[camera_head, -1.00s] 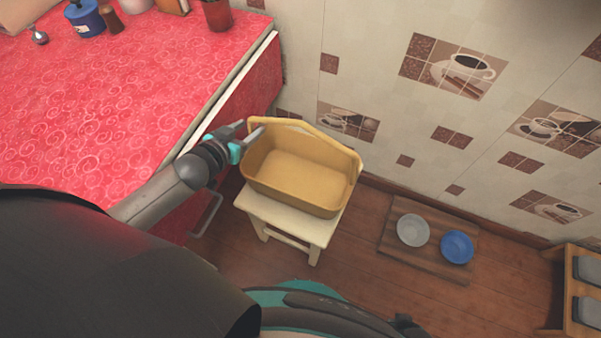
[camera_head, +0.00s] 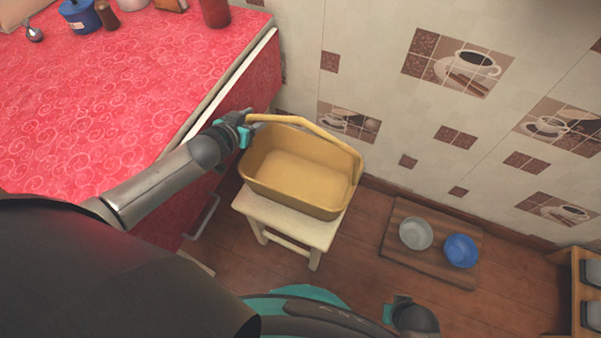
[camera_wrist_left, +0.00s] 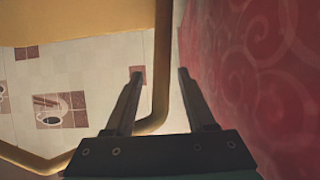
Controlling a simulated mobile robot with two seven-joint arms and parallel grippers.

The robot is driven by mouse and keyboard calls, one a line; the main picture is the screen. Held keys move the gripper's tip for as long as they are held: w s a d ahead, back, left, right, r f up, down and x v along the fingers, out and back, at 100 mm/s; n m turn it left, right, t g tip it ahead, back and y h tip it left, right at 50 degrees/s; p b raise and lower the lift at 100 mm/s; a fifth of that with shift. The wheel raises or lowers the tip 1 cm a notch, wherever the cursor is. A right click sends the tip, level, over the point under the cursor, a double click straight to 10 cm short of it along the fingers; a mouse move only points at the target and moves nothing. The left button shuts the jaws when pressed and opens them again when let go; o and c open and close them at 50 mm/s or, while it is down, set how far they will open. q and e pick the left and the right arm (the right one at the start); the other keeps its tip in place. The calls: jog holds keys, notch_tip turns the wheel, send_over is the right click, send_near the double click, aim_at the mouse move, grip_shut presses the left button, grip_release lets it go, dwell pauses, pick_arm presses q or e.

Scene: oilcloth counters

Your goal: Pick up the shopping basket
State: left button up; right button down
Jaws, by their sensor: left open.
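The yellow shopping basket (camera_head: 295,175) stands upright and empty on a small cream stool, its long handle (camera_head: 310,128) leaning toward the wall side. My left gripper (camera_head: 248,127) is at the basket's upper left corner, by the left end of the handle. In the left wrist view my left gripper (camera_wrist_left: 160,76) is open, and the basket handle (camera_wrist_left: 162,50) runs between its two fingers in the picture; I cannot tell if it touches them. A dark and teal part of my right arm shows at the bottom of the head view; its fingers cannot be made out.
The cream stool (camera_head: 285,222) stands beside the red oilcloth counter (camera_head: 100,100), whose edge is close to my left gripper. A tiled wall (camera_head: 390,130) is behind the basket. A grey bowl (camera_head: 415,233) and a blue bowl (camera_head: 460,250) sit on a floor board at right.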

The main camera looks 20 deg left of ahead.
pick_arm(q)
grip_shut()
dwell(0.5)
jog(key=shift+w+r, duration=0.1)
dwell(0.9)
